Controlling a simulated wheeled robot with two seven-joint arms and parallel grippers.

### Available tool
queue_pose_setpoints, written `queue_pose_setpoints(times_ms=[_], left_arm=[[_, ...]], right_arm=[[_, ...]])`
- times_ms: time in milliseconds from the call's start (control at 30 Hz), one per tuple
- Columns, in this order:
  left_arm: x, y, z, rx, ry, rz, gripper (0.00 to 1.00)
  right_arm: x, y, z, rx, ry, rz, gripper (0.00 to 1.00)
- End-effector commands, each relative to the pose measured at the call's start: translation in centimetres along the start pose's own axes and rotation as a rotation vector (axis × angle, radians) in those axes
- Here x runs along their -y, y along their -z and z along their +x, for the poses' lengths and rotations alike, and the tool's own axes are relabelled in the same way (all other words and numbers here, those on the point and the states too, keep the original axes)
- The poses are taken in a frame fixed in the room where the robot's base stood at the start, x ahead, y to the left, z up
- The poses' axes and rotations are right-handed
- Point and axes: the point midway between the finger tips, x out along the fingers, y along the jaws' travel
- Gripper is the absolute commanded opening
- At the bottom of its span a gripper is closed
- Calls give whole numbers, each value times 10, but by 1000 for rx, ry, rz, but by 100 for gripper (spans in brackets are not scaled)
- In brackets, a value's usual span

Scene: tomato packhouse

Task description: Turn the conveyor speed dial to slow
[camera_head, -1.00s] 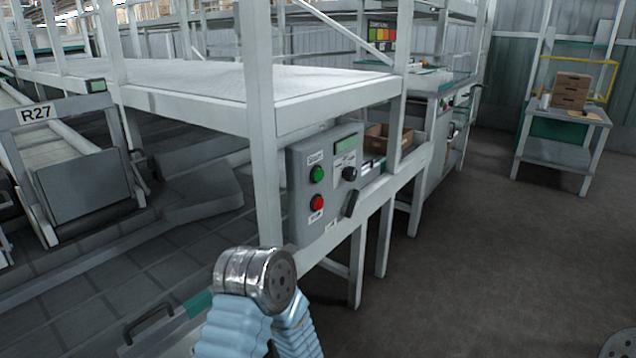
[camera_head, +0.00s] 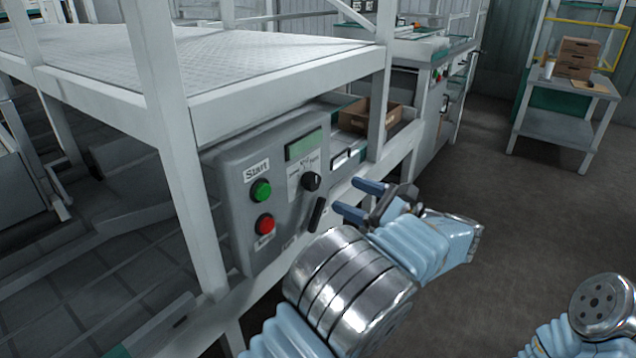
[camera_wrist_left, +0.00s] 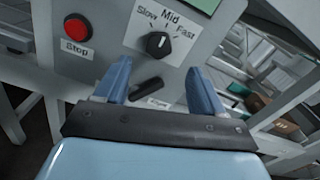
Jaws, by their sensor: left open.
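The black speed dial (camera_head: 311,181) sits on the grey control box (camera_head: 228,180), below a green display. In the left wrist view the dial (camera_wrist_left: 158,44) has Slow, Mid and Fast labels around it, and its white mark appears to point near Mid. My left gripper (camera_head: 358,198) is open and empty, to the right of the dial and apart from it. In the left wrist view its two blue fingers (camera_wrist_left: 158,72) point at the panel, with the dial just beyond and between their tips. My right gripper is out of view.
A green Start button (camera_head: 261,190) and a red Stop button (camera_head: 265,224) are left of the dial. A black handle-like switch (camera_head: 317,214) is just below it. A white post (camera_head: 172,140) stands left of the box. A cardboard box (camera_head: 368,116) lies behind.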

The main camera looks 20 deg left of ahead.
Motion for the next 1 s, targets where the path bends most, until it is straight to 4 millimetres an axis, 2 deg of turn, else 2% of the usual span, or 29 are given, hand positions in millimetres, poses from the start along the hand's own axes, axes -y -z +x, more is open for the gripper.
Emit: queue_pose_setpoints(times_ms=[33, 200, 400, 567, 800, 1000], left_arm=[[-1, -1, 13, -1, -4, 2, 69], [-1, 0, 51, -2, -4, 0, 69], [0, 1, 79, -3, -2, 1, 69], [0, 1, 87, -3, 0, 0, 69], [0, 1, 88, -3, 0, 0, 69], [0, 1, 87, -3, 0, 1, 38]], right_arm=[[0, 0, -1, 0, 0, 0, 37], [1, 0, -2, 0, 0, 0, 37], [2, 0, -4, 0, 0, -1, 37], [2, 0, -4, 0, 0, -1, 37], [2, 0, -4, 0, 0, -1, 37], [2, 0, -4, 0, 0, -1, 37]])
